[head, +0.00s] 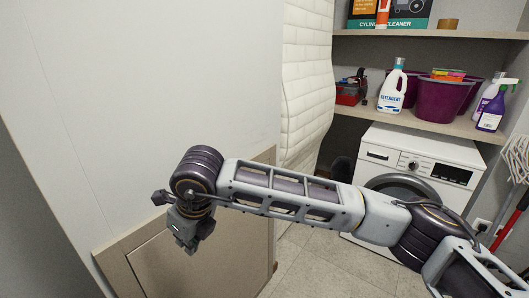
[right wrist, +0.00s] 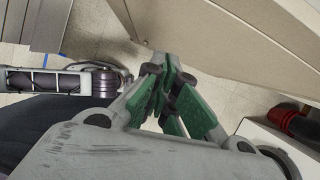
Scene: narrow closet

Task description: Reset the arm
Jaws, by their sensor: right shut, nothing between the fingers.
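My right arm (head: 290,192) reaches in from the lower right of the head view and stretches left across the picture. My right gripper (head: 187,244) hangs at its far end, pointing down in front of a beige panel. In the right wrist view the right gripper (right wrist: 170,72) shows its green-padded fingers drawn together, with nothing held between them. My left gripper is in neither view.
A washing machine (head: 421,152) stands at the back right under a shelf (head: 437,123) with a detergent bottle (head: 392,90) and purple bucket (head: 441,98). A mop (head: 517,158) leans at the right. A pale wall (head: 140,110) fills the left. Tiled floor (head: 325,262) is clear below the arm.

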